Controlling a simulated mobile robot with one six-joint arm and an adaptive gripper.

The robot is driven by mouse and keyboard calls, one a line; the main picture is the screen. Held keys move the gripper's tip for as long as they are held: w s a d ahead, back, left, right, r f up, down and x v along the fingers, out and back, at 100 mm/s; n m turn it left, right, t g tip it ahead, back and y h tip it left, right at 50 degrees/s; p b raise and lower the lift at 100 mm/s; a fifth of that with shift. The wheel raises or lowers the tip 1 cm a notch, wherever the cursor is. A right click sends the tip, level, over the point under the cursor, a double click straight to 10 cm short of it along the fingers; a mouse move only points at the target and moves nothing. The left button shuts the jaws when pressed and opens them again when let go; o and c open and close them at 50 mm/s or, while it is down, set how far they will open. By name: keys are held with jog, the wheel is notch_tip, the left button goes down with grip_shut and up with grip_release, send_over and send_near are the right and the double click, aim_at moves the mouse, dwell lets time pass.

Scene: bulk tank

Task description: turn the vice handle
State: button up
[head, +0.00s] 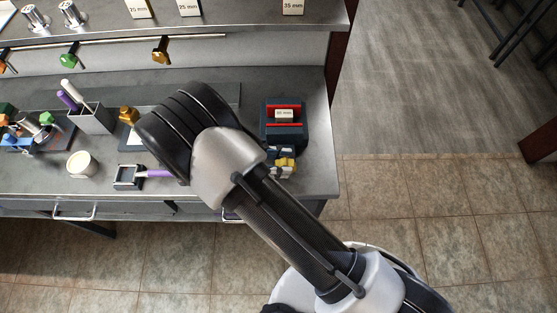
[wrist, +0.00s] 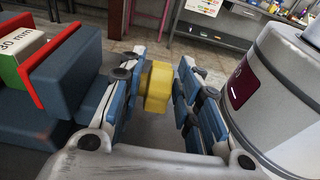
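The vice (head: 283,136) is dark blue with red jaw faces and stands at the right end of the bench. A white labelled block (head: 284,114) sits between its jaws. In the wrist view the vice (wrist: 70,75) is at the left, with the block (wrist: 22,50) between red jaw plates. The yellow vice handle (wrist: 157,85) lies between the fingers of my gripper (wrist: 160,95). The left finger is close against it, and a narrow gap shows at the right finger. In the head view my gripper (head: 283,160) is at the vice's near side, partly hidden by my arm.
On the bench are a cream tub (head: 82,164), a grey holder (head: 92,117) with pens, and a small dark frame (head: 128,177) beside a purple-handled tool. A rail with coloured hanging pieces (head: 69,60) runs behind. Open floor (head: 440,100) lies to the right.

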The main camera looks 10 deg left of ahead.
jog(key=shift+o, duration=0.7)
jog(key=v, duration=0.7)
jog(key=shift+a, duration=0.25)
jog(key=shift+r, duration=0.1)
jog(key=w+d+r+m+g+y, duration=0.2)
jog(key=d+r+m+g+y, duration=0.15)
jog(key=d+r, duration=0.45)
jog(key=w+d+r+m+g+y, duration=0.2)
jog(key=d+r+m+y, duration=0.3)
jog(key=d+r, duration=0.25)
jog(key=s+d+r+m+t+y, duration=0.3)
jog(key=s+d+m, duration=0.2)
jog(key=d+m, duration=0.1)
jog(key=s+d+r+m+t+y, duration=0.3)
jog(key=s+d+m+y, duration=0.1)
jog(key=s+d+m, duration=0.2)
jog(key=shift+d, duration=0.9)
